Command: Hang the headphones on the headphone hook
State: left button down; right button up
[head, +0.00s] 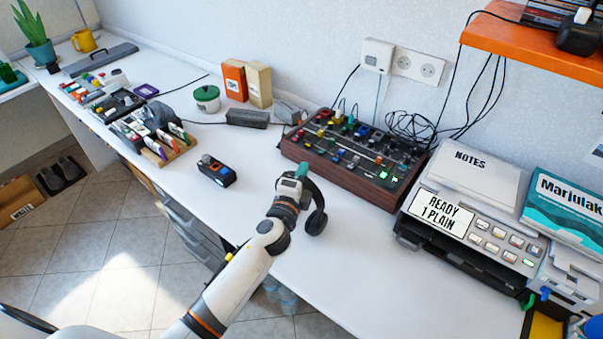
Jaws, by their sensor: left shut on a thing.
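My left gripper (302,174) is above the white desk, just in front of the wooden-sided mixer. It is shut on the black headphones (317,218), whose band curves down on the right side of the gripper to a dark ear cup. The rest of the headphones is hidden behind the gripper and wrist. I cannot make out a headphone hook in this view. My right gripper is not in view.
The mixer (352,160) stands behind the gripper. A printer (470,222) fills the desk at right, below an orange shelf (535,38). A small dark device (216,171) lies left of the gripper. The desk (250,205) around my arm is clear.

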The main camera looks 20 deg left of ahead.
pick_arm(q)
jog(key=c, duration=1.5)
grip_release()
jog(key=shift+c, duration=0.2)
jog(key=shift+s, duration=0.35)
jog(key=s+b, duration=0.1)
jog(key=s, duration=1)
jog(key=shift+s+r, duration=0.15)
jog(key=shift+a, duration=0.1)
